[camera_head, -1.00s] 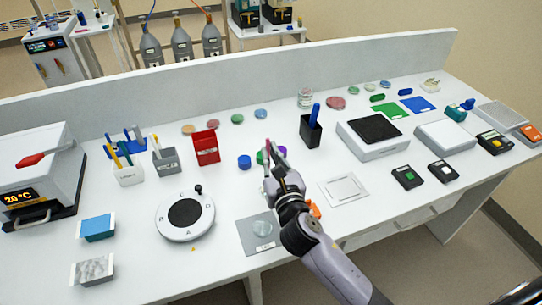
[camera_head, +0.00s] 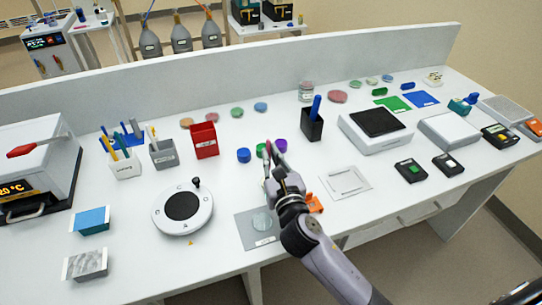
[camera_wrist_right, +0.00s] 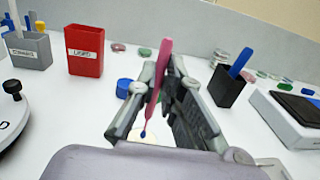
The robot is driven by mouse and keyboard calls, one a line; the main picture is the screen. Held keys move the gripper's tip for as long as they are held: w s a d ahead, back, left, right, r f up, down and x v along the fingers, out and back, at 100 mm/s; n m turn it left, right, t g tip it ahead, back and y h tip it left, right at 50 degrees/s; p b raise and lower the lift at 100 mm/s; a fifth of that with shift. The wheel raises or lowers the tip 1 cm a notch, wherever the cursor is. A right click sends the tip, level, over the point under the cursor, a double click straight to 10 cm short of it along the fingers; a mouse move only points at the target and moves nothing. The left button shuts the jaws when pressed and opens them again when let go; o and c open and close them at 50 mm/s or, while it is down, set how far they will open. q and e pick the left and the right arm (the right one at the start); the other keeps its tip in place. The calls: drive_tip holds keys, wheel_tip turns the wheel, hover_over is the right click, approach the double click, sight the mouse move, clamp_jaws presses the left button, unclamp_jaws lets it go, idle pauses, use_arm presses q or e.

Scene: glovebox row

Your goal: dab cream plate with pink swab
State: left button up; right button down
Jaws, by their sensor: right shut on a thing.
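My right gripper (camera_head: 272,152) is shut on a pink swab (camera_wrist_right: 162,75), which also shows at the fingertips in the head view (camera_head: 268,148). In the right wrist view the swab stands steeply between the fingers of my right gripper (camera_wrist_right: 166,72), with its small dark blue tip low down. A pale cream disc, seemingly the cream plate (camera_wrist_right: 158,136), shows in part below the tip, between the fingers. I cannot tell whether the tip touches it. In the head view I cannot make this disc out near the gripper. My left gripper is not in view.
Blue (camera_head: 243,155) and purple (camera_head: 280,145) lids lie near the fingertips. A grey mat (camera_head: 246,231) with a clear dish lies left of my right wrist. A round device (camera_head: 165,222), red box (camera_head: 205,150) and black holder (camera_head: 312,130) stand around. A white tray (camera_head: 345,181) lies right.

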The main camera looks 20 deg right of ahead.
idle(0.9)
drive_tip(key=shift+f, duration=0.35)
idle(2.2)
drive_tip(key=shift+r, duration=0.15)
drive_tip(key=shift+r+p, duration=2.45)
drive_tip(key=shift+p, duration=0.45)
